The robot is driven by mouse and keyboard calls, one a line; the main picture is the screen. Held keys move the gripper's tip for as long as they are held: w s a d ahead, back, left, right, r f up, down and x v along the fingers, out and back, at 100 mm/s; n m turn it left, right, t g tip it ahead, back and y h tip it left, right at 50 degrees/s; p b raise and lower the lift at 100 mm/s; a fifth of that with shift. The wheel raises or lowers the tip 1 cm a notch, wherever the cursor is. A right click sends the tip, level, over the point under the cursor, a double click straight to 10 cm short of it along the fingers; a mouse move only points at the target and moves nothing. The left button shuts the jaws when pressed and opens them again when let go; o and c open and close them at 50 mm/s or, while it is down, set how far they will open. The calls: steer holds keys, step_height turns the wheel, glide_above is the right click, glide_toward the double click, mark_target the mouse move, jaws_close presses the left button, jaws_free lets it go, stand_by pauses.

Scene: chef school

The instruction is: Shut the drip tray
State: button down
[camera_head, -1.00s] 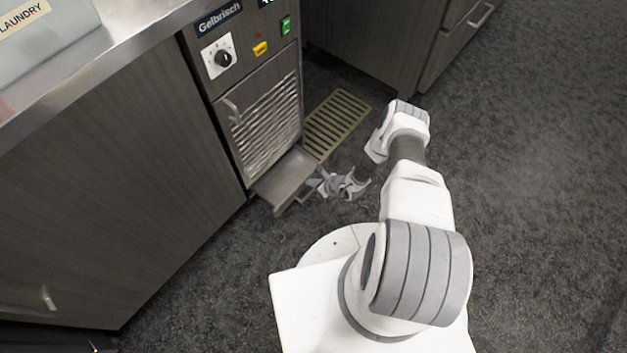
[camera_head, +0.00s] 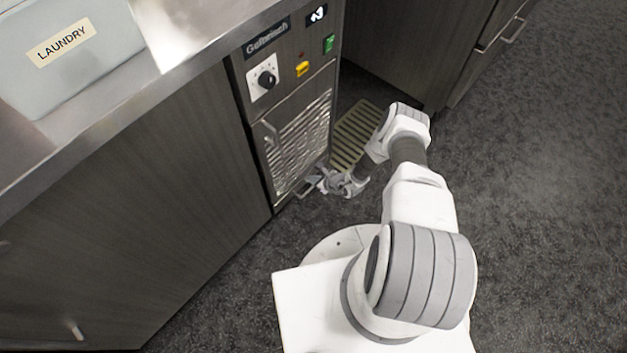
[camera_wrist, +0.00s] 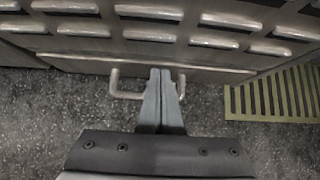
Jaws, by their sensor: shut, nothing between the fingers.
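The drip tray (camera_head: 287,199) is at the foot of the Gelbrisch machine (camera_head: 296,125) in the head view. Only its front edge and handle show, close against the machine's base. In the wrist view, its bar handle (camera_wrist: 116,88) sticks out below the louvred panel (camera_wrist: 150,35). My gripper (camera_head: 318,181) is low at the machine's front, at the tray. In the wrist view, the shut, empty fingers of my gripper (camera_wrist: 160,72) point at the tray front and cover the middle of the handle. Whether the tips touch the front is not clear.
A slatted floor grate (camera_head: 352,137) lies right of the machine, and it also shows in the wrist view (camera_wrist: 275,95). A wooden cabinet (camera_head: 150,200) stands to the left, with a laundry bin (camera_head: 65,50) on the counter above. Open dark floor (camera_head: 540,200) lies to the right.

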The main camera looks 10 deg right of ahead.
steer(key=shift+w+a, duration=0.2)
steer(key=shift+w, duration=0.1)
